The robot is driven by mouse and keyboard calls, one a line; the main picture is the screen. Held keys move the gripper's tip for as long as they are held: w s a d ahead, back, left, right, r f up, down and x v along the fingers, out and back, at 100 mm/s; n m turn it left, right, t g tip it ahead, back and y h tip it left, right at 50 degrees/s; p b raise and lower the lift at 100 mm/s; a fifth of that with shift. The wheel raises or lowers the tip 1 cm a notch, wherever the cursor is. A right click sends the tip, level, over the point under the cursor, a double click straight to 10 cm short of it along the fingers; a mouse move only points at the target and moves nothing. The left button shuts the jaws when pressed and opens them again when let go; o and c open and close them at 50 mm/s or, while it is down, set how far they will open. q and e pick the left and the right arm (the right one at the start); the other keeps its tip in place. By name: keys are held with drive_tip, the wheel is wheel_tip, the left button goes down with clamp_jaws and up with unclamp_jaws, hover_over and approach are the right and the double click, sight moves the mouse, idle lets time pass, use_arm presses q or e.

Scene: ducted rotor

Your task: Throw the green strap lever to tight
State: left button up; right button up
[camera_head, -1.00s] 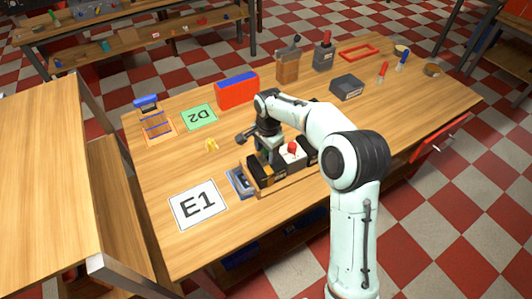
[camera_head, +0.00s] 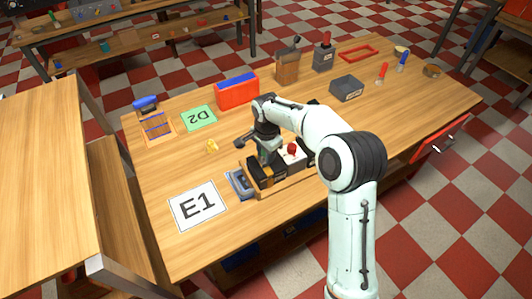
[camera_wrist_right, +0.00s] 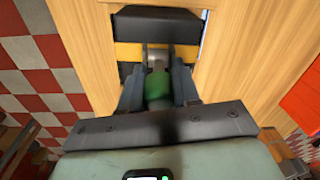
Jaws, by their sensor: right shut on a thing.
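The green strap lever (camera_wrist_right: 157,85) shows in the right wrist view as a green grip between my fingers. My right gripper (camera_wrist_right: 157,75) is shut on it, one dark finger on each side. Beyond the lever are a grey metal bracket, a yellow band (camera_wrist_right: 128,55) and a black block (camera_wrist_right: 160,24). In the head view my right gripper (camera_head: 268,150) is over the wooden tray with black and yellow blocks; the lever is hidden behind my wrist there. My left gripper is not in view.
A white block with a red knob (camera_head: 291,148) stands close right of the gripper. A blue-grey device (camera_head: 240,184) is at the tray's left end. The E1 card (camera_head: 198,205), D2 card (camera_head: 198,118) and red-blue box (camera_head: 237,91) lie around. The table's left middle is mostly clear.

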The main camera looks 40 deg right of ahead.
sight(262, 160)
drive_tip(key=h+b, duration=0.1)
drive_tip(key=a+h, duration=0.1)
drive_tip(key=h, duration=0.1)
drive_tip(key=shift+w+a+f+b, duration=0.1)
drive_tip(key=shift+a+b, duration=0.15)
drive_tip(key=shift+b, duration=0.1)
drive_tip(key=h+b, duration=0.1)
drive_tip(key=h, duration=0.1)
drive_tip(key=a+g+h+b, duration=0.1)
drive_tip(key=h+b, duration=0.1)
drive_tip(key=shift+w+a+f, duration=0.1)
drive_tip(key=shift+f, duration=0.1)
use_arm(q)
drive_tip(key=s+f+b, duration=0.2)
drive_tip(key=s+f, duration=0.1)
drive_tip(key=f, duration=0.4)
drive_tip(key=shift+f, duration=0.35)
use_arm(e)
drive_tip(key=shift+a+f+h, duration=0.1)
drive_tip(key=shift+a+h, duration=0.1)
drive_tip(key=shift+h, duration=1)
drive_tip(key=o, duration=1)
drive_tip(key=shift+o, duration=0.2)
